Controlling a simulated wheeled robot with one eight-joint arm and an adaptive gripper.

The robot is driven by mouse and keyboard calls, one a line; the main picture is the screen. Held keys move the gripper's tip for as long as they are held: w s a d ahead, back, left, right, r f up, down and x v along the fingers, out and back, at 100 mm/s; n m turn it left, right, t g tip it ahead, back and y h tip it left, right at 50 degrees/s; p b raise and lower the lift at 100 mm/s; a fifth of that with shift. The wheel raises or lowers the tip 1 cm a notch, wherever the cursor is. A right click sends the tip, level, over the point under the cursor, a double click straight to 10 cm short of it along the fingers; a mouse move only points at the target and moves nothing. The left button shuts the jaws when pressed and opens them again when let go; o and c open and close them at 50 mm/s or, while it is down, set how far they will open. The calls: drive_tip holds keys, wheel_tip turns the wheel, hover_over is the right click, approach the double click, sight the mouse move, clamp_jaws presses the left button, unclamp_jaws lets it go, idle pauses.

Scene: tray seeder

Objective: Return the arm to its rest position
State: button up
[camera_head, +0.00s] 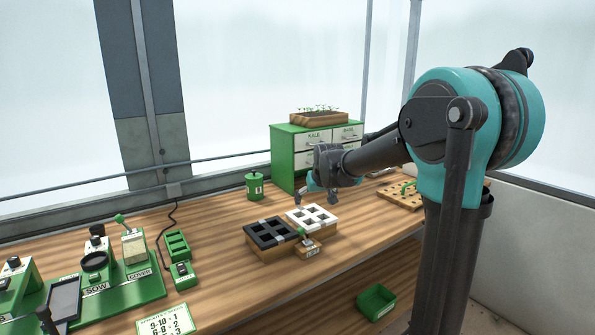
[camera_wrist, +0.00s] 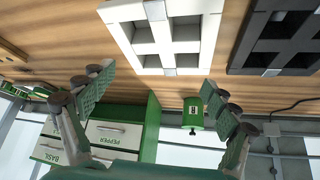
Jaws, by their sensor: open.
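My gripper (camera_head: 319,195) hangs over the back of the wooden bench, in front of the green drawer cabinet and just behind the white tray. Its fingers are spread wide and hold nothing. In the wrist view my gripper (camera_wrist: 155,84) shows its two fingers apart, with bench wood between them. My arm reaches from the right side of the head view, bent, with the forearm angled down toward the bench.
A white four-cell tray (camera_head: 311,217) and a black four-cell tray (camera_head: 271,233) sit near my gripper. The green cabinet (camera_head: 284,158) and a green canister (camera_head: 254,187) stand behind. A pegboard (camera_head: 402,194) lies right. The sow and cover stations (camera_head: 150,285) stand left.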

drive_tip(key=s+d+f+m, duration=0.1)
drive_tip(key=s+d+f, duration=0.25)
drive_tip(key=s, duration=0.25)
drive_tip(key=s+d+f+h, duration=0.1)
drive_tip(key=s+d+f, duration=0.1)
drive_tip(key=s+d, duration=0.4)
drive_tip(key=s+d+f+m, duration=0.1)
drive_tip(key=s+d+f, duration=0.2)
drive_tip(key=s, duration=0.4)
drive_tip(key=s+f+g, duration=0.2)
drive_tip(key=s+f, duration=0.5)
drive_tip(key=s, duration=0.6)
drive_tip(key=shift+s+d+f, duration=0.15)
drive_tip(key=shift+d+f, duration=0.2)
drive_tip(key=shift+d, duration=0.05)
